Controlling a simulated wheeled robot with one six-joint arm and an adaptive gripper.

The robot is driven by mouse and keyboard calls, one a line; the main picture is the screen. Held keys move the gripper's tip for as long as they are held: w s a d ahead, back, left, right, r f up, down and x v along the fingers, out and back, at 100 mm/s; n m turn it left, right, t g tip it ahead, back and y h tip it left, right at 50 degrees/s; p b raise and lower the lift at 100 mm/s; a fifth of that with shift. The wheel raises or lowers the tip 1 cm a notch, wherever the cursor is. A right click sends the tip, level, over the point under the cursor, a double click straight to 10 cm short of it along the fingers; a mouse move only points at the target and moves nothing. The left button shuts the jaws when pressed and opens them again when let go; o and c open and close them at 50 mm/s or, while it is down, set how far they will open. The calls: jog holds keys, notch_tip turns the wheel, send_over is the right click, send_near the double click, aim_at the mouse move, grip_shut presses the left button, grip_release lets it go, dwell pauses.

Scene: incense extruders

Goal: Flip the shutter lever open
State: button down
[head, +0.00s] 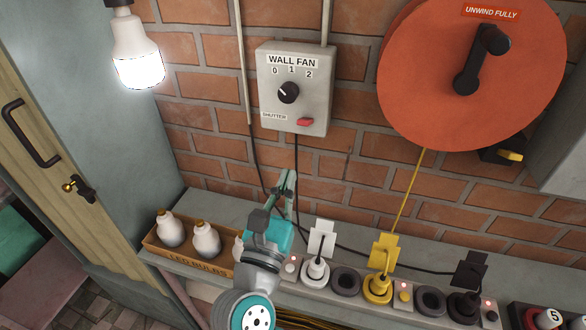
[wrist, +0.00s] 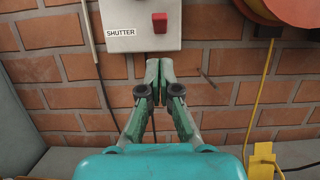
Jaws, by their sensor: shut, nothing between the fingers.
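The shutter lever (head: 305,122) is a small red lever at the lower right of the grey wall fan box (head: 317,95), beside a SHUTTER label. In the wrist view the red lever (wrist: 160,22) shows near the top, to the right of the SHUTTER label (wrist: 120,32). My gripper (head: 288,174) is shut and empty, below the box in the head view. In the wrist view its green fingertips (wrist: 159,64) point up toward the box, just below its lower edge. The lever is apart from the fingertips in the picture.
A black cable runs down the brick wall from the box. A large orange reel (head: 440,60) hangs at the right with a yellow cord. Plugs and sockets line the shelf (head: 212,203) below. A crate of LED bulbs (head: 160,250) stands at the left, under a lit bulb (head: 138,60).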

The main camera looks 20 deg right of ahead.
jog(key=shift+s+a+r, duration=0.15)
jog(key=shift+s+a, duration=0.35)
jog(key=shift+s, duration=0.15)
jog(key=shift+s+a+r, duration=0.15)
jog(key=shift+s+a, duration=0.3)
jog(key=shift+s, duration=0.2)
jog(key=shift+d, duration=0.1)
jog(key=s+d+f+n+t+y, duration=0.2)
jog(key=s+d+f+n+t, duration=0.15)
jog(key=s+n, duration=0.4)
jog(key=s+d+f+n+t+y, duration=0.1)
jog(key=s+d+f+n+t, duration=0.3)
jog(key=n, duration=0.7)
jog(key=s+f+n+g+y, duration=0.4)
jog(key=s+f+n+g, duration=0.1)
jog(key=s+f+n, duration=0.4)
jog(key=s+f+n+g+y, duration=0.5)
jog(key=s+f+n, duration=0.3)
jog(key=s+n, duration=0.5)
jog(key=n, duration=0.2)
jog(key=shift+s+a+f+n, duration=0.3)
jog(key=shift+a+f+n, duration=0.05)
jog(key=shift+f, duration=0.05)
